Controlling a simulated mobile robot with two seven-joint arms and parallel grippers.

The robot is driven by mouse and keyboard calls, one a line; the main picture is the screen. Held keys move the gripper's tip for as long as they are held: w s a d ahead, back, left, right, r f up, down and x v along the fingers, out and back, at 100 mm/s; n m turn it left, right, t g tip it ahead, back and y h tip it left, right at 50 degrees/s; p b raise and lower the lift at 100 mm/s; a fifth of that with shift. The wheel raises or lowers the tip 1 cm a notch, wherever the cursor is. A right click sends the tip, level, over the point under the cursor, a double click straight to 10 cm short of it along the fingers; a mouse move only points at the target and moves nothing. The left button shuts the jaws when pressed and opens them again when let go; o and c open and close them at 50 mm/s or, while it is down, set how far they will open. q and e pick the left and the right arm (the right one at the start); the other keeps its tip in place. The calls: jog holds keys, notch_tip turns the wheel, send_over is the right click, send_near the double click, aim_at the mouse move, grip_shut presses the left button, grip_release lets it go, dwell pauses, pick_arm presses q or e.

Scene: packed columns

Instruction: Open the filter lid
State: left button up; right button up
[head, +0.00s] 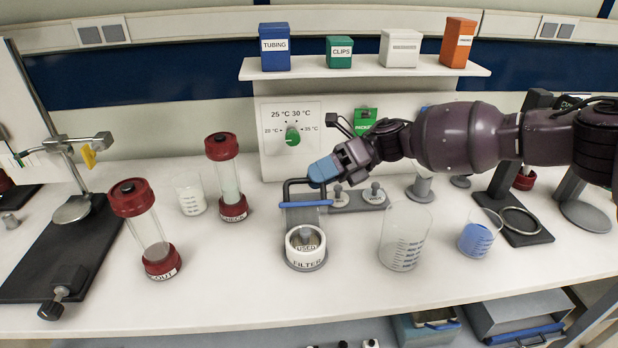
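The filter (306,262) is a white round cup labelled FILTER on a grey base, near the front middle of the bench. A disc marked USED (306,246) shows inside its open top. Behind the cup stands what looks like its raised clear lid, with a blue bar (306,204) across it and a dark bent handle (287,190) at the top. My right gripper (322,172) reaches in from the right. Its blue fingertips are at the right end of the dark handle; contact and the gap between the fingers cannot be made out. My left gripper is not in view.
A clear beaker (404,238) and a beaker of blue liquid (476,238) stand right of the filter. Red-capped columns (150,230) (225,180) and a small beaker (188,193) stand left. Two grey knobs (374,195) are behind. The bench front before the filter is clear.

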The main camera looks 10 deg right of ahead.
jog(key=shift+x, duration=1.15)
jog(key=shift+c, duration=0.3)
grip_shut()
